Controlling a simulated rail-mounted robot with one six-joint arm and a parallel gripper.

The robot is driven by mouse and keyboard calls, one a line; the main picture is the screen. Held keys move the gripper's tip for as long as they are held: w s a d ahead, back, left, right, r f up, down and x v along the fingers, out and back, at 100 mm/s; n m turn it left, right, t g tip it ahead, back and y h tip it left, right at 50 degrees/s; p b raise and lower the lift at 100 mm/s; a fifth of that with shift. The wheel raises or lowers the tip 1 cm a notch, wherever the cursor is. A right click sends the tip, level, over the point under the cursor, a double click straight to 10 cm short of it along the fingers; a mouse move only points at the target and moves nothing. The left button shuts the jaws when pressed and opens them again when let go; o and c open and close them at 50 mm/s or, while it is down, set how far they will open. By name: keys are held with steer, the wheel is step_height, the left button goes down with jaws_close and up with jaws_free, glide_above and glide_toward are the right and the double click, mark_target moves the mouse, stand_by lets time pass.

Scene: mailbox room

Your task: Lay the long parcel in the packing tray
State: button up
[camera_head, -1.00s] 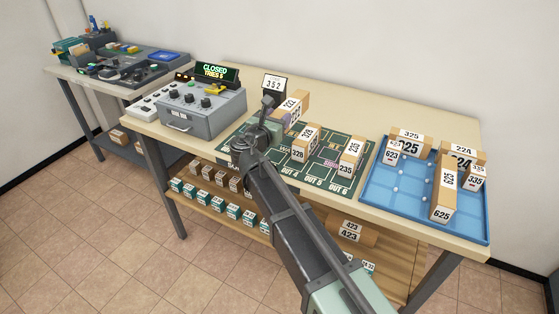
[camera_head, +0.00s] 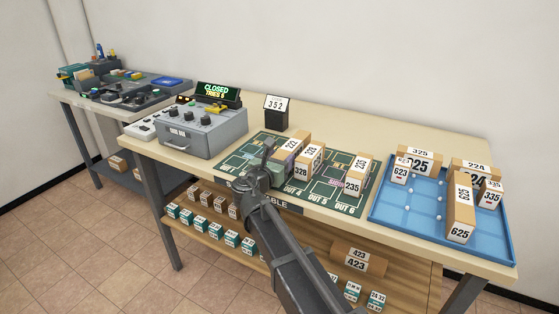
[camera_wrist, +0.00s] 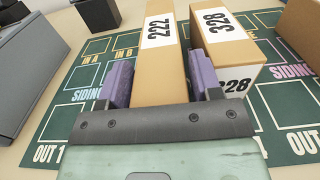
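A long brown parcel marked 222 (camera_wrist: 160,75) lies on the green mat, next to the parcel marked 328 (camera_wrist: 228,50). My gripper (camera_wrist: 162,85) has its two purple fingers on either side of the 222 parcel, near its close end. The right finger is between 222 and 328. I cannot tell whether the fingers press on it. In the head view my gripper (camera_head: 272,170) is low at the left of parcels 222 (camera_head: 291,146) and 328 (camera_head: 309,160). The blue tray (camera_head: 400,215) at the right holds several parcels, including a long one marked 625 (camera_head: 462,210).
A parcel marked 235 (camera_head: 357,174) stands on the mat (camera_head: 330,190) to the right. A grey control box (camera_head: 205,130) with a CLOSED display (camera_head: 218,92) and a 352 sign (camera_head: 277,110) are behind and left. The tray's left front area is free.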

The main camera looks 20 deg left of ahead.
steer(key=shift+r, duration=0.1)
steer(key=shift+s+r, duration=0.1)
steer(key=shift+s, duration=0.1)
steer(key=shift+o, duration=0.2)
steer(key=s+a, duration=0.2)
steer(key=s, duration=0.9)
steer(key=shift+s+a, duration=0.15)
steer(key=shift+s, duration=0.1)
steer(key=shift+w, duration=0.1)
